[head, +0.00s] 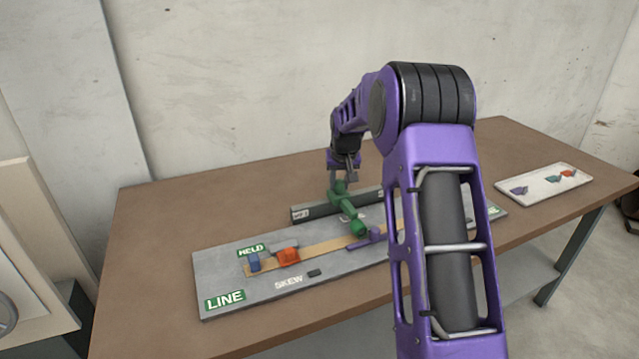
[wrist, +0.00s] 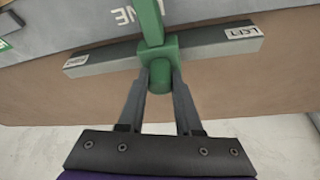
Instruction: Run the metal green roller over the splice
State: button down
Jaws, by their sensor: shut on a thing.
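The green metal roller (head: 347,210) is in my gripper (head: 343,182), over the back part of the grey board (head: 222,275). Its rounded lower end seems close to the tan strip (head: 322,243), beside a purple piece (head: 362,240); I cannot tell whether it touches. In the wrist view my gripper (wrist: 160,80) is shut on the green block of the roller (wrist: 158,52), whose handle part runs up out of the picture. The splice itself cannot be made out; my arm hides the strip's right part.
A blue piece (head: 253,262) and an orange piece (head: 288,257) sit at the strip's left end. A dark grey bar (head: 318,211) lies behind the strip, close to the roller. A white tray (head: 544,184) with several small coloured pieces stands at the right. The table's left side is clear.

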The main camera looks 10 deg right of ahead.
jog(key=w+d+p, duration=0.2)
jog(key=d, duration=1)
jog(key=shift+w+d+p, duration=0.2)
jog(key=shift+d+p, duration=0.15)
jog(key=shift+p, duration=0.05)
jog(key=shift+r, duration=0.1)
jog(key=c, duration=0.6)
grip_release()
jog(key=shift+d, duration=0.1)
jog(key=d+p+v, duration=0.1)
jog(key=v, duration=1.6)
jog(key=shift+a, duration=0.5)
jog(key=shift+r, duration=0.15)
